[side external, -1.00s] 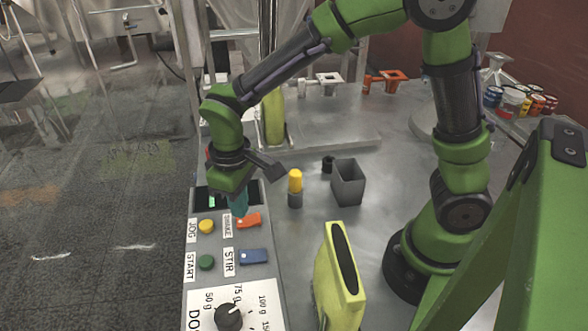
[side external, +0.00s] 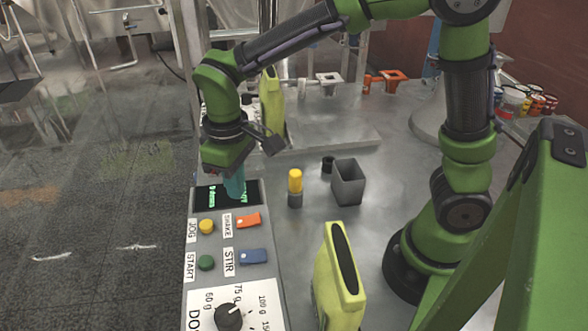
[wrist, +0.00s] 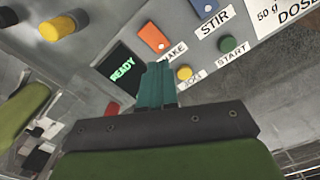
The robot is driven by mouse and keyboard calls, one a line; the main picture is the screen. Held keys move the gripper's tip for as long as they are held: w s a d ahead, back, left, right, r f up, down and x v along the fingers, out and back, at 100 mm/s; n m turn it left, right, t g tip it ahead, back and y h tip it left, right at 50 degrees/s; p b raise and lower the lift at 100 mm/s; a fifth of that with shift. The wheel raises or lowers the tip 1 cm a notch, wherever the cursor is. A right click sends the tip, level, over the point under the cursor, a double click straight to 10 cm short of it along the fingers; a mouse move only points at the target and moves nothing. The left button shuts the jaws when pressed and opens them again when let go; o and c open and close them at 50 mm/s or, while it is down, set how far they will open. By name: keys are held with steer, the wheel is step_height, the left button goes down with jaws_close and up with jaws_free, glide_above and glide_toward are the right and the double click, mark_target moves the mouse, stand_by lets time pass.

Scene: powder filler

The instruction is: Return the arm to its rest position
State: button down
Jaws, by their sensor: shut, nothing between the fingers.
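My green arm reaches over from the right in the side external view. My gripper (side external: 236,187) has teal fingers that point down over the control panel (side external: 262,285), in front of its dark display (side external: 208,196). The fingers are together and hold nothing. In the wrist view my gripper (wrist: 157,82) shows as two teal fingers side by side, and the display (wrist: 122,68) beside them reads READY. I cannot tell the exact gap between the fingertips and the panel.
The panel carries a yellow JOG button (side external: 206,226), a green START button (side external: 206,262), orange SHAKE switch (side external: 248,220), blue STIR switch (side external: 253,257) and dose knob (side external: 229,317). A yellow-topped beacon (side external: 295,186), grey bin (side external: 347,183) and yellow-green block (side external: 340,278) stand right of it.

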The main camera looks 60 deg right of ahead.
steer(key=shift+s+d+m+y, duration=0.3)
steer(key=shift+s+m, duration=0.1)
steer(key=shift+s, duration=0.3)
steer(key=s+d+r+m+t+y, duration=0.1)
steer(key=s+d+r+m+t, duration=0.5)
steer(key=s+d+r, duration=0.3)
steer(key=shift+d+t, duration=0.6)
steer(key=shift+d, duration=0.55)
